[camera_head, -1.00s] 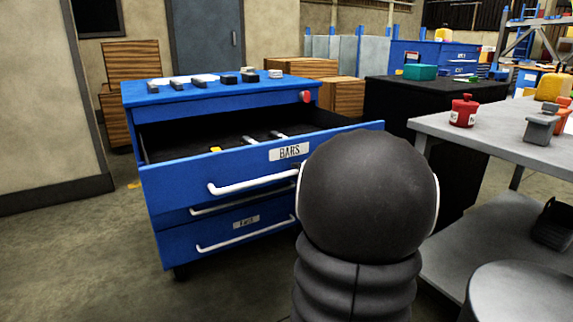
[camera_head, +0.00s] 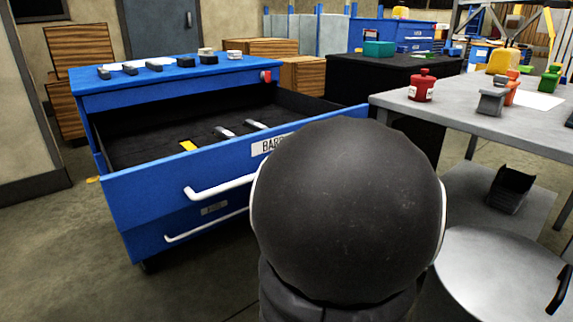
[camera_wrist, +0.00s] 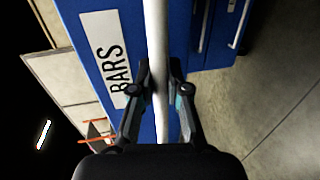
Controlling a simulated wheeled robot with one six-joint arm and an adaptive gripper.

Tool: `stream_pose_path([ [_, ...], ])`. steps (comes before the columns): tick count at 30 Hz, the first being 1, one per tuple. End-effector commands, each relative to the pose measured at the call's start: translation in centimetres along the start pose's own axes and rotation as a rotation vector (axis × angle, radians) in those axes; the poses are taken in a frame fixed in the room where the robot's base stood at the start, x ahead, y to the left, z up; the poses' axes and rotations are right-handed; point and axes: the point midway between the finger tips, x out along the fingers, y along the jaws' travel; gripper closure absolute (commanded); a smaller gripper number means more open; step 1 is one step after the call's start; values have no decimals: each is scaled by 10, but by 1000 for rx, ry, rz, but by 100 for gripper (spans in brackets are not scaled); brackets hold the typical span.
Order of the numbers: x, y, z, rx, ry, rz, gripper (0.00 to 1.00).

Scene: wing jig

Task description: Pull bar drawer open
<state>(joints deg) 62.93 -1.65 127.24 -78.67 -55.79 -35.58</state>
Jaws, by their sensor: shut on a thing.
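The blue bar drawer (camera_head: 150,199) with a "BARS" label is pulled far out of the blue cabinet (camera_head: 160,82) in the head view. Its dark inside shows a few small bars and a yellow piece. Its white handle (camera_head: 217,188) runs along the front, with the right part hidden behind my arm. In the wrist view, my gripper (camera_wrist: 160,88) is shut on the white handle (camera_wrist: 158,40), one finger on each side. The "BARS" label (camera_wrist: 110,58) is beside it on the drawer front. My gripper is hidden in the head view.
A lower drawer (camera_head: 205,225) stays shut below. A grey table (camera_head: 455,120) with a red jar (camera_head: 422,86) stands to the right, near my arm. A round grey surface (camera_head: 495,280) is at lower right. Open floor (camera_head: 60,260) lies at the left front.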

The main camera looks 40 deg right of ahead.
Motion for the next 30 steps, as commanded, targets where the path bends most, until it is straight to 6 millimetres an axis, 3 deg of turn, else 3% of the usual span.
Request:
stream_pose_path([
  [1, 0, -1, 0, 1, 1, -2, 100],
  [2, 0, -1, 0, 1, 1, -2, 78],
  [4, 0, -1, 0, 1, 1, -2, 60],
  [5, 0, -1, 0, 0, 1, -2, 59],
  [17, -7, 0, 1, -1, -3, 0, 59],
  [30, -82, 0, 2, -1, -6, 0, 59],
])
